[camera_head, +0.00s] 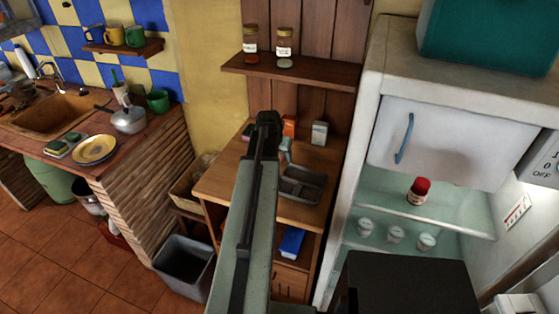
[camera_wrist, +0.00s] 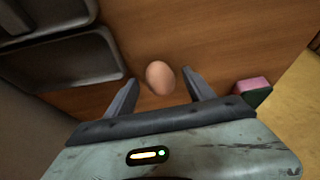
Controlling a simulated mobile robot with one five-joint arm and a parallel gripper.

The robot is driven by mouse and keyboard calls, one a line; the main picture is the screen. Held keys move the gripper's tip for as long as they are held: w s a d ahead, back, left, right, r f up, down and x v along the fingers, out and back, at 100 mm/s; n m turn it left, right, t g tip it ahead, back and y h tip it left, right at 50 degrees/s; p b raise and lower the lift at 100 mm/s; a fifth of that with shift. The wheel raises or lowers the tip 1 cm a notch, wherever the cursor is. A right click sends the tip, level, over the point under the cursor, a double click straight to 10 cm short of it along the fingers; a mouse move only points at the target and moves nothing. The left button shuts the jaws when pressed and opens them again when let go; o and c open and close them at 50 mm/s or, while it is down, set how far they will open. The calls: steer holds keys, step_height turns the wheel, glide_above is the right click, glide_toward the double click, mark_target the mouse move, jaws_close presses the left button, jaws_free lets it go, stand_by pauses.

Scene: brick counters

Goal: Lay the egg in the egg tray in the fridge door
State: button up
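A brown egg (camera_wrist: 160,77) lies on a wooden surface in the wrist view. My gripper (camera_wrist: 160,76) is open, with one finger on each side of the egg. A small gap shows between the egg and each finger, and I cannot tell how high the fingers are above the wood. In the head view my arm reaches to the wooden cabinet (camera_head: 228,183) and hides the egg. The fridge (camera_head: 377,75) stands open at the right. I cannot make out the egg tray; the door is only partly in view at the right edge.
A dark grey divided tray (camera_head: 302,184) is on the cabinet top and shows left of the egg in the wrist view (camera_wrist: 75,62). A pink and green block (camera_wrist: 253,90) lies to the right. The fridge shelf holds a red-capped jar (camera_head: 418,191), with several glass pots (camera_head: 395,234) below.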

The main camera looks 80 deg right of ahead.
steer(key=c, duration=0.9)
steer(key=shift+r, duration=0.15)
step_height(320, 180, up, 10)
steer(key=p, duration=1)
